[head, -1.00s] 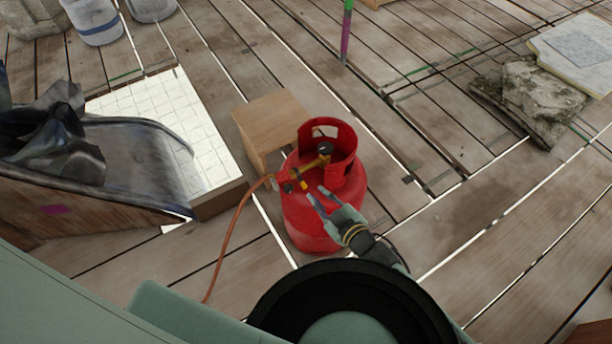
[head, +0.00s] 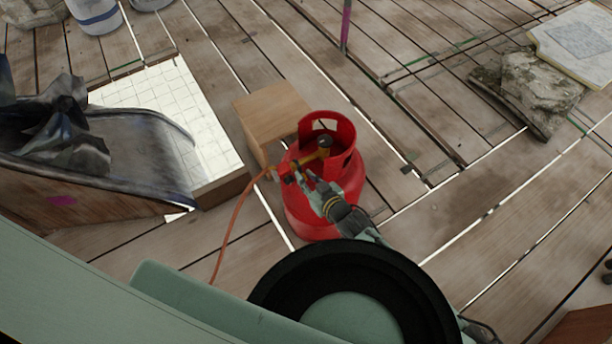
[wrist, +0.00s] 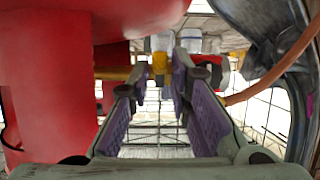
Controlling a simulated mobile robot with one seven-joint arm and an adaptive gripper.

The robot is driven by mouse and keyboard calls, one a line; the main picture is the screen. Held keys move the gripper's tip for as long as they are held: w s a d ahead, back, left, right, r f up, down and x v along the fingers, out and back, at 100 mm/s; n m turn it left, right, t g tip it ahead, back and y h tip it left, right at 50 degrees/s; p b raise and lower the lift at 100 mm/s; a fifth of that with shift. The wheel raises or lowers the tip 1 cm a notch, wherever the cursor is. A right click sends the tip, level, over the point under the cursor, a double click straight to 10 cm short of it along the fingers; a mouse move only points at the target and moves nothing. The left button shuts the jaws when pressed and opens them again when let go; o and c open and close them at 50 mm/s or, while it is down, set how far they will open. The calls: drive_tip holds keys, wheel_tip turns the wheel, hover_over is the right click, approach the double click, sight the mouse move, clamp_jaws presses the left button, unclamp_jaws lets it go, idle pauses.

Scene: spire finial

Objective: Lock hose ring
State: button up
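A red gas cylinder (head: 300,215) stands upright on the deck, with a brass valve fitting (head: 318,155) inside its collar. An orange hose (head: 232,228) runs from a small red connector (head: 285,171) at the fitting's left end; the connector and hose also show in the wrist view (wrist: 270,80), right of the fingers. My gripper (head: 305,182) is at the cylinder's front, close to the connector. In the wrist view my gripper (wrist: 160,82) is open, its purple-padded fingers apart. A small yellowish part (wrist: 160,64) shows between the fingertips; contact cannot be told. The ring itself is not clearly distinguishable.
A wooden block (head: 270,115) stands just behind the cylinder. A dark sheet-lined container (head: 100,165) and white tiled panel (head: 155,110) are at left. A stone piece (head: 530,85) lies at right. The planks right of the cylinder are mostly clear.

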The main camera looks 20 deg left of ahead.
drive_tip(key=shift+w+a+f, duration=0.1)
drive_tip(key=shift+w+a, duration=0.05)
drive_tip(key=shift+a, duration=0.1)
drive_tip(key=shift+c, duration=0.5)
clamp_jaws()
drive_tip(key=shift+f+b, duration=0.15)
drive_tip(key=shift+b, duration=0.15)
